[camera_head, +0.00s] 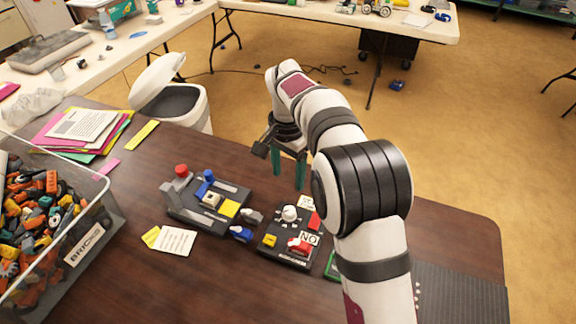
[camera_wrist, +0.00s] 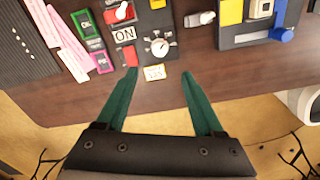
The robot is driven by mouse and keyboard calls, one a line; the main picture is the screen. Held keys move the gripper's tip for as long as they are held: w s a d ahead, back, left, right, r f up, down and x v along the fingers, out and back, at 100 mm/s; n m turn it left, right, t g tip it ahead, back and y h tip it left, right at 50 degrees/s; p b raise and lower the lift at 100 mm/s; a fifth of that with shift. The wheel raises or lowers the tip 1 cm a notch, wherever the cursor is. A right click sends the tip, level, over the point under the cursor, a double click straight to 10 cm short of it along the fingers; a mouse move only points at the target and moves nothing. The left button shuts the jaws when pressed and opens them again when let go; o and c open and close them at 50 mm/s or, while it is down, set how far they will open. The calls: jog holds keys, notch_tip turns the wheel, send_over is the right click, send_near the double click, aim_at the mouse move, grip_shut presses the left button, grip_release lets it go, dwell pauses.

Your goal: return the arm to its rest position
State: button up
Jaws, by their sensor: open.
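My gripper (camera_head: 289,168) is open and empty, with two green fingers pointing down. It hangs above the far edge of the dark wooden table (camera_head: 130,215), apart from everything on it. In the wrist view the gripper (camera_wrist: 158,73) has its fingers spread wide, with the tips near the dark switch panel (camera_wrist: 147,25). In the head view the panel (camera_head: 269,249) lies just nearer than the fingers, with a white knob, a red switch and yellow parts. My arm rises from the table's near right and bends forward, hiding part of the table behind it.
A second dark panel (camera_head: 235,217) with buttons and a joystick lies left of the gripper. A clear bin of bricks (camera_head: 97,228) stands at the left edge. A white trash can (camera_head: 197,117) stands on the floor beyond the table. A black ribbed mat (camera_head: 465,295) lies at the right.

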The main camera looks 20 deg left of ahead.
notch_tip(320, 180, up, 2)
jog(key=shift+r, duration=0.2)
jog(key=s+d+r, duration=0.2)
jog(key=d+r, duration=0.1)
jog(key=d, duration=0.3)
jog(key=s+d+r, duration=0.3)
jog(key=d, duration=0.2)
jog(key=s+d+r+m+y, duration=0.1)
jog(key=s+d, duration=1)
jog(key=s, duration=0.1)
jog(key=s+d+f, duration=0.1)
jog(key=s+f, duration=0.1)
jog(key=s, duration=0.3)
jog(key=s+d+f+m+y, duration=0.1)
jog(key=s+d+f, duration=0.1)
jog(key=s, duration=0.4)
jog(key=shift+f, duration=0.15)
